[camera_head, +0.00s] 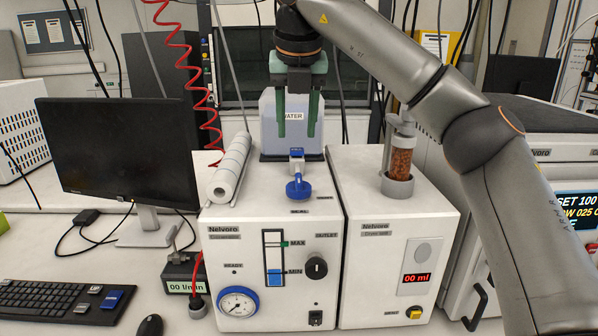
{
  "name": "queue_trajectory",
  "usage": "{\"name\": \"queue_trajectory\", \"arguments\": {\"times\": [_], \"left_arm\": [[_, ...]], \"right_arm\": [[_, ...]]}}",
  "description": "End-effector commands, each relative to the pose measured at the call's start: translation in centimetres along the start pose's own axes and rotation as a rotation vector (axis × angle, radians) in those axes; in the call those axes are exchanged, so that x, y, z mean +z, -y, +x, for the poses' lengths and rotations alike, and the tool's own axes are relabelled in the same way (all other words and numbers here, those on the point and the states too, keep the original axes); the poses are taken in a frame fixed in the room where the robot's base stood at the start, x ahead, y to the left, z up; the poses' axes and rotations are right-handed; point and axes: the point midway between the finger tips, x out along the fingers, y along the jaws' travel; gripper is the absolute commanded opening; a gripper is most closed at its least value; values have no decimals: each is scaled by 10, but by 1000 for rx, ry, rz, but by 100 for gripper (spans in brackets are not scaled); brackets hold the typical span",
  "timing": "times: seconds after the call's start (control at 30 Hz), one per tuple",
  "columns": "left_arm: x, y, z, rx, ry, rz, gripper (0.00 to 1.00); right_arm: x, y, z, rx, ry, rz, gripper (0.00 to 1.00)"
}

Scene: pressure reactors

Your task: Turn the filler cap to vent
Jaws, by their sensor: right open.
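The filler cap (298,188) is a blue round knob on top of the left white unit (225,284), near its front edge. A small label that seems to read SEAL lies just in front of it. A small part with a blue top (296,155) stands just behind the cap. My right gripper (297,130) points down with its two green fingers apart and nothing between them. In the picture it is above the cap and in front of the WATER container (269,118). It is not touching the cap. My left gripper is not in view.
A paper roll (231,168) lies on the unit's left top. A drying column (401,160) with orange beads stands on the right unit (372,251). A monitor (122,150), keyboard (60,300) and red coiled hose (203,80) are at left.

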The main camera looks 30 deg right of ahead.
Motion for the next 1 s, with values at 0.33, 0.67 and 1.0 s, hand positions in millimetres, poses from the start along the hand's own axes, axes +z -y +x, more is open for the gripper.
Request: {"name": "queue_trajectory", "arguments": {"times": [0.33,0.67,1.0], "left_arm": [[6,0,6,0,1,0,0],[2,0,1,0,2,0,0],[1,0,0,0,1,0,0]], "right_arm": [[0,7,41,-19,-2,16,48],[1,8,100,-18,0,13,48],[1,8,121,-16,3,13,48]]}}
